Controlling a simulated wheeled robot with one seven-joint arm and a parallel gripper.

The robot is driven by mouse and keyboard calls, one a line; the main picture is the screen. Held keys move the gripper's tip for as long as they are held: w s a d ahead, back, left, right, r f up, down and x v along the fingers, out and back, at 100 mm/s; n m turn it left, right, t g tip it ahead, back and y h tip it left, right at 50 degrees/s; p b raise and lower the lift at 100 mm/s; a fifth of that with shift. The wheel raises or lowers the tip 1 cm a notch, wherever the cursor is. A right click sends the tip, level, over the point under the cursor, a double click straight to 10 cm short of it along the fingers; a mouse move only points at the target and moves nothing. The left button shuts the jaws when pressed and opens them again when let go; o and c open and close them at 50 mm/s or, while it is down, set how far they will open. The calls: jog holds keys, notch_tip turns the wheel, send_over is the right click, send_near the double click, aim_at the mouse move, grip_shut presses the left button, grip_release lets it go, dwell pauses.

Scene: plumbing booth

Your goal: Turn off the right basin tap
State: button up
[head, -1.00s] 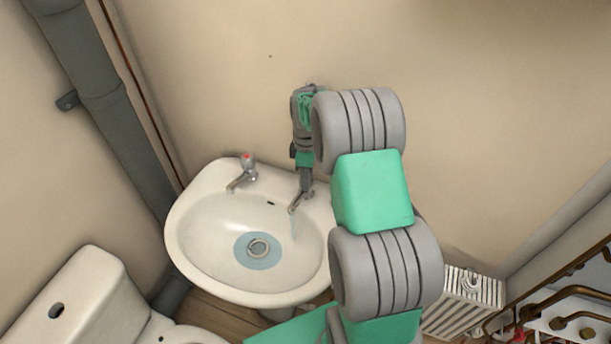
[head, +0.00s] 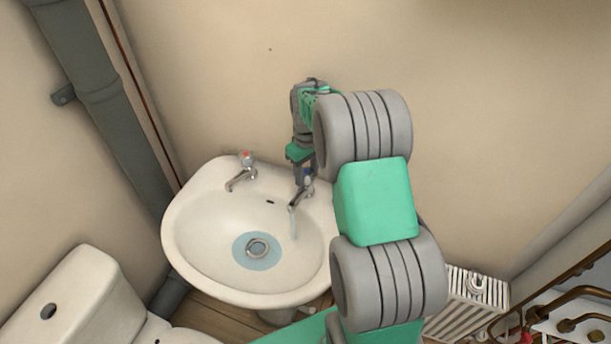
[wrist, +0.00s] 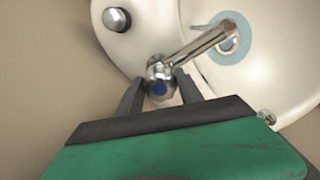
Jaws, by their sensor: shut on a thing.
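The right basin tap (head: 301,194) is chrome with a blue-marked head. Water runs from its spout into the white basin (head: 190,222). In the wrist view the tap's head with its blue dot (wrist: 159,88) sits between the two fingers of my gripper (wrist: 159,92), and the spout (wrist: 205,41) points up and right over the basin. My gripper (head: 305,180) is above the tap in the head view, shut on its head. The finger contact is partly hidden in the head view.
The left basin tap (head: 244,172), with a red mark, stands at the back left of the basin.

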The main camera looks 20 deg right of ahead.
jog(key=m+b, duration=0.1)
jog(key=m, duration=0.6)
jog(key=m+b, duration=0.1)
jog(key=m, duration=0.3)
jog(key=shift+m, duration=1.9)
jog(key=o, duration=1.4)
jog(key=shift+r, duration=0.1)
